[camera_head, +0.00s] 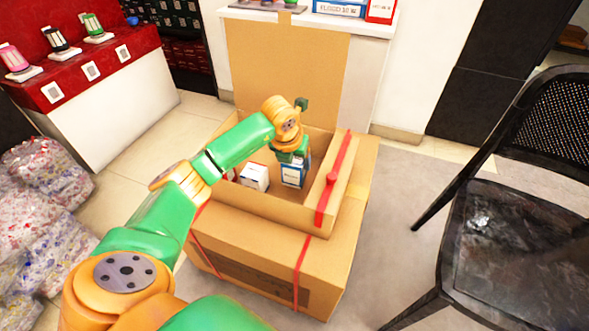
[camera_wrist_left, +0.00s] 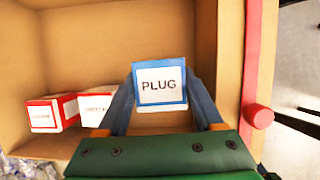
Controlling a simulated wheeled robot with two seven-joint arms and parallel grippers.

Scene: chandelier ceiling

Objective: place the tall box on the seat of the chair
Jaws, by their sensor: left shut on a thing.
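The tall box (camera_head: 293,175) is blue and white, and in the left wrist view its top (camera_wrist_left: 160,88) reads PLUG. It stands upright inside an open cardboard carton, near the carton's right side. My left gripper (camera_head: 292,156) reaches down into the carton from above and is shut on the tall box, one finger on each side. The black chair (camera_head: 548,120) is at the right, with its glossy dark seat (camera_head: 520,245) bare. My right gripper is in neither view.
The open carton (camera_head: 250,209) rests on a larger closed cardboard box (camera_head: 262,262). Smaller white boxes (camera_head: 254,177) with red edges (camera_wrist_left: 95,108) lie left of the tall box. A red strip (camera_head: 336,175) runs along the carton's right flap. Grey floor separates carton and chair.

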